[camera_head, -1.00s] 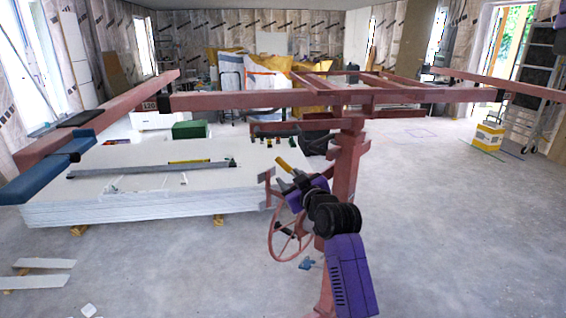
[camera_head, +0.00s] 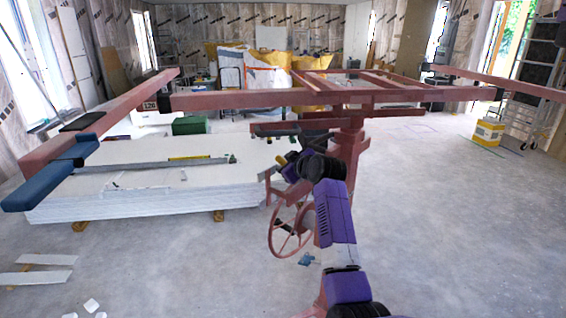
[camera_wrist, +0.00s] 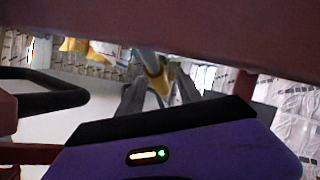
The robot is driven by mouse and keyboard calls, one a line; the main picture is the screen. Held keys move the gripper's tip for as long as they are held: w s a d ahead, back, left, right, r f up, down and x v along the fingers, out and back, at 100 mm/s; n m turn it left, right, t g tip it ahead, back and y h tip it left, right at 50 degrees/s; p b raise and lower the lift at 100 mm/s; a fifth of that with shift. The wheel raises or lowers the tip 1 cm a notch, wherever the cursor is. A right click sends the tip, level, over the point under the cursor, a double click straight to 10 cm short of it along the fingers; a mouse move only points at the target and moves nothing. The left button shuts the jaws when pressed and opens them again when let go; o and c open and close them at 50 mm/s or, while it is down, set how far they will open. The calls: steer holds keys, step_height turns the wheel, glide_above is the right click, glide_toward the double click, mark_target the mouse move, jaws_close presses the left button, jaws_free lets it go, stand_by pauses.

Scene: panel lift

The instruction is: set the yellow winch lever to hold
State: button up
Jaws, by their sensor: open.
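The yellow winch lever shows in the wrist view (camera_wrist: 157,76) as a grey shaft with a yellow part. It is ahead of my gripper (camera_wrist: 158,90), roughly in line with the gap between the two grey fingers. The fingers are apart, and I cannot tell whether the lever is between their tips or just beyond them. In the head view a small yellow tip (camera_head: 281,161) shows at the left of my gripper, and my arm hides most of the lever. The red winch wheel (camera_head: 272,238) hangs just below, on the lift's red post (camera_head: 348,160).
The red lift frame (camera_head: 240,100) spans above my arm. A stack of white panels (camera_head: 120,200) stands left of the winch. In the wrist view a dark red beam (camera_wrist: 230,45) crosses close above and a black curved bar (camera_wrist: 60,98) is at left.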

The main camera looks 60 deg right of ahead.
steer(key=shift+w+d+f, duration=0.15)
steer(key=shift+w+d, duration=0.05)
steer(key=shift+w, duration=0.15)
jaws_close()
stand_by(1.3)
